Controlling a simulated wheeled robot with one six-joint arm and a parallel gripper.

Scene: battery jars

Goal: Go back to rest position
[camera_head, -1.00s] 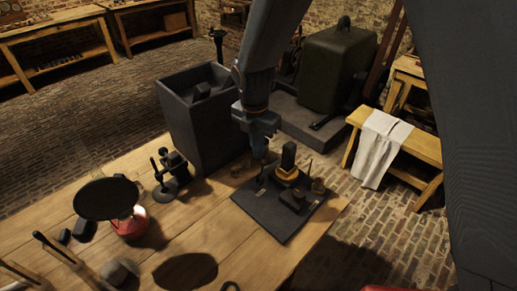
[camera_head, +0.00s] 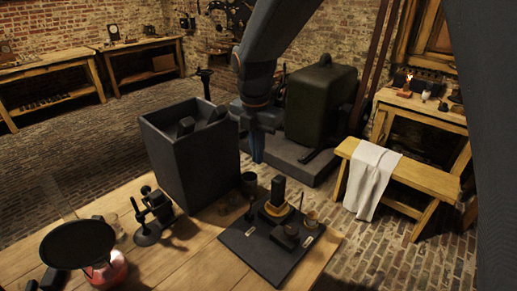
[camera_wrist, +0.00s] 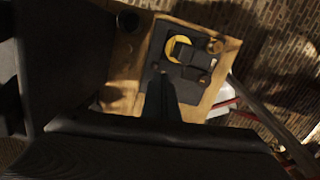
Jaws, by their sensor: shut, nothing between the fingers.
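My gripper (camera_head: 257,150) hangs from the arm above the far side of the wooden table, between the dark bin and the black board. It is shut and holds nothing. In the wrist view its dark fingers (camera_wrist: 163,97) point toward the board. The black board (camera_head: 258,254) lies on the table near its right corner, with a dark upright block in a yellow ring (camera_head: 275,210) and small pieces on it. The board also shows in the wrist view (camera_wrist: 186,92). The gripper appears clear of the board, touching nothing.
A tall dark bin (camera_head: 190,165) with dark blocks inside stands left of the gripper. A black stand (camera_head: 150,225) and a red-based thing with a black disc (camera_head: 77,244) are on the table. A bench with a cloth (camera_head: 369,180) and a green tank (camera_head: 320,103) stand behind.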

